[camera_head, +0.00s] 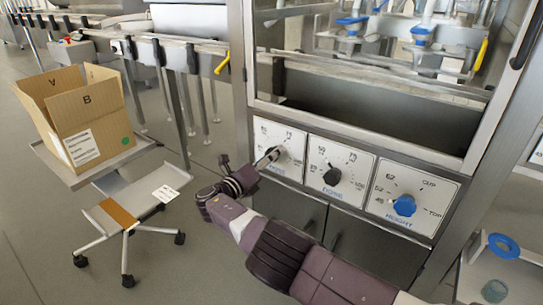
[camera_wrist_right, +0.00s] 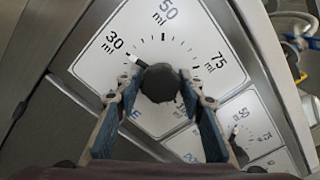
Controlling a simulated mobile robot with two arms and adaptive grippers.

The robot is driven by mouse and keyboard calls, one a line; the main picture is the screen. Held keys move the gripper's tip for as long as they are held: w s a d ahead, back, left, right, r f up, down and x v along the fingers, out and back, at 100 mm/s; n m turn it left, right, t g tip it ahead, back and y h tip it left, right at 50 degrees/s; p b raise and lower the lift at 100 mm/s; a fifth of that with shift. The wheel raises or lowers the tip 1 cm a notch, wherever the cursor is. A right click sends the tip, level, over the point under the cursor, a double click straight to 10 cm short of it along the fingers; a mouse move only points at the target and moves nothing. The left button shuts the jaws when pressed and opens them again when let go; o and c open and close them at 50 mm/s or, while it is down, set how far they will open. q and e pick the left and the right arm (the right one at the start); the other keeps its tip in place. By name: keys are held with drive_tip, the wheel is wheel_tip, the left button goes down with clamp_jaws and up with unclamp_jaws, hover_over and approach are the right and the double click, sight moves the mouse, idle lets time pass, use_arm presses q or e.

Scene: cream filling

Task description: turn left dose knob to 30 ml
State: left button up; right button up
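The left dose knob (camera_wrist_right: 160,86) is black with a white-tipped pointer, on a white dial plate (camera_wrist_right: 225,75) marked 30, 50 and 75 ml. In the right wrist view the pointer aims up and left, close to the 30 ml mark. My right gripper (camera_wrist_right: 160,82) has its two fingers on either side of the knob, and their tips appear to touch it. In the head view my right gripper (camera_head: 265,160) is at the leftmost dial plate (camera_head: 290,139) and hides much of it and its knob. My left gripper is not in view.
A middle dial with a black knob (camera_head: 332,177) and a right dial with a blue knob (camera_head: 404,206) sit beside it on the machine front. A cardboard box (camera_head: 90,115) stands on a cart at the left. Open floor (camera_head: 60,225) lies at the lower left.

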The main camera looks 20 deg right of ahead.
drive_tip(key=shift+o, duration=1.4)
